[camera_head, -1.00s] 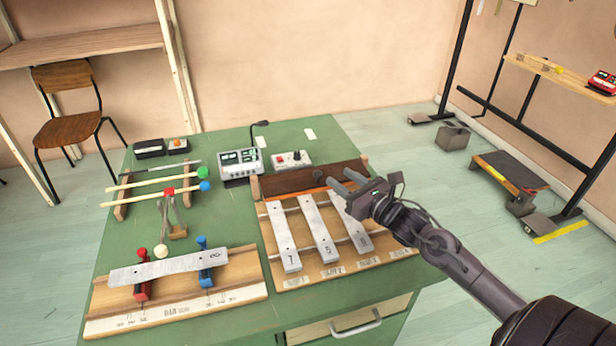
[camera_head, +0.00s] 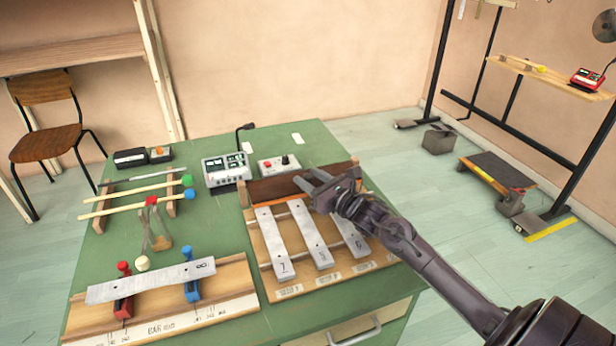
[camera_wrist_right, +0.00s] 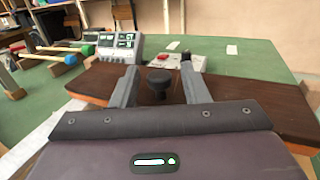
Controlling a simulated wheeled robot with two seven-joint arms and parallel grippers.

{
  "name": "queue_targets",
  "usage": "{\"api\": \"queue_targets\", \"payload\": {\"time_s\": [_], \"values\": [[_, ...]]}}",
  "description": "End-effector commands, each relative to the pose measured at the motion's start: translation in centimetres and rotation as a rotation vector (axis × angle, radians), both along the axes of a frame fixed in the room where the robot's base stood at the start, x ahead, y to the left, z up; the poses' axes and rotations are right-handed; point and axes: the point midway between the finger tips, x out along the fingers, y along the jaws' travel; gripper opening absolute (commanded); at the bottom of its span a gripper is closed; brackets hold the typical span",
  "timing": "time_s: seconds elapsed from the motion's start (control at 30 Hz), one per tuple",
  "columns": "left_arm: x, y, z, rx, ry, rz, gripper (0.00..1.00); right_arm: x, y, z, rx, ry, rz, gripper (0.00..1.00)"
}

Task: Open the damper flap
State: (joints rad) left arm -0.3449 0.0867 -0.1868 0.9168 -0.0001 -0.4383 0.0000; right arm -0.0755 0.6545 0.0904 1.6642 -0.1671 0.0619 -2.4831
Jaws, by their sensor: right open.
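The damper flap (camera_head: 262,191) is a dark brown wooden board lying across the back of the metal bar rack, and it looks flat and closed down. In the right wrist view its black round knob (camera_wrist_right: 159,82) stands between my fingers, with a gap on each side. My right gripper (camera_head: 311,180) is open over the flap; its fingers straddle the knob (camera_wrist_right: 158,88) without visibly gripping it. In the head view the gripper hides the knob and the flap's right part. My left gripper is not in view.
Numbered metal bars (camera_head: 312,235) lie just in front of the flap. A grey meter box (camera_head: 226,168) and a control box with a red button (camera_head: 279,164) stand behind it. Mallets (camera_head: 135,202) and a bar stand (camera_head: 160,300) are at left. The green table (camera_head: 210,235) has clear patches.

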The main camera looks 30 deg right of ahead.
Motion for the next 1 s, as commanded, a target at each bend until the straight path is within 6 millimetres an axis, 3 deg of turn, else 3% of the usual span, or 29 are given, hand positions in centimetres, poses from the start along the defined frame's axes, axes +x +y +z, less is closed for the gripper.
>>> {"api": "queue_targets", "payload": {"time_s": [0.43, 0.77, 1.0], "values": [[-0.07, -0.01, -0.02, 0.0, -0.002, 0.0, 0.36, 1.1, 0.27, 0.0, 0.0, 0.0, 0.002, 0.41], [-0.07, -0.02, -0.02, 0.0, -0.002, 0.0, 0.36, 1.08, 0.25, 0.01, 0.0, 0.0, 0.002, 0.0], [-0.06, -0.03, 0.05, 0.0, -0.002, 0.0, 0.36, 1.08, 0.29, 0.07, 0.0, 0.002, 0.002, 0.0]]}}
